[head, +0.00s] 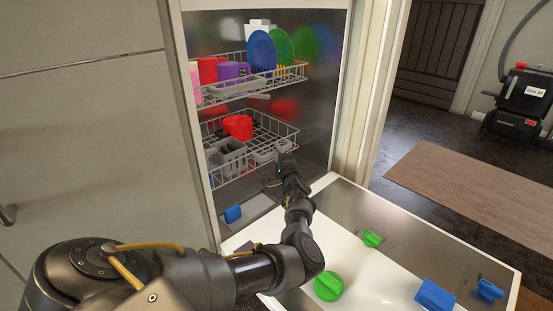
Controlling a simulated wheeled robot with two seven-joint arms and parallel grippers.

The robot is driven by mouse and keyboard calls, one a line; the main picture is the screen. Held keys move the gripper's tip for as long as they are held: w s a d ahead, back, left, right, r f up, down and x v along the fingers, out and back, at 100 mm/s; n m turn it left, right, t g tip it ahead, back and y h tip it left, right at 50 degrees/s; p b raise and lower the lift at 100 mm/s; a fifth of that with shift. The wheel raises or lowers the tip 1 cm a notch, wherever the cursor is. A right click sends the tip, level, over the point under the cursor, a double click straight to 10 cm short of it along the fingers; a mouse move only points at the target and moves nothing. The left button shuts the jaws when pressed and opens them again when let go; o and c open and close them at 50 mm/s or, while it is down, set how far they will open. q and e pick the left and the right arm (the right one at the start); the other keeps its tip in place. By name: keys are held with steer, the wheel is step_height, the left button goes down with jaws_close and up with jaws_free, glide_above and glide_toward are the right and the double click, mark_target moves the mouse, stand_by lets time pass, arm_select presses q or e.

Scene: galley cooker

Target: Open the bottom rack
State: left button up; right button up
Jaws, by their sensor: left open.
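The dishwasher's bottom rack (225,185) is a grey wire basket inside the cavity, below the upper rack (225,96). It holds a red cup (238,127) and a grey cutlery basket (232,160). My left gripper (281,150) is open at the rack's front right corner, with its fingertips close to the wire rim. I cannot tell whether they touch it. The gripper hides part of that corner. My right gripper is out of view.
The dishwasher door (420,225) lies open under my left arm. On it are a green round piece (328,286), a smaller green piece (373,238) and blue pieces (435,295). The upper rack holds plates and cups. Cabinet panels stand left; floor is open at right.

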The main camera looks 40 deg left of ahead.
arm_select(q)
steer(key=shift+w+a+r, duration=0.1)
steer(key=shift+w+a, duration=0.1)
steer(key=shift+a, duration=0.2)
jaws_close()
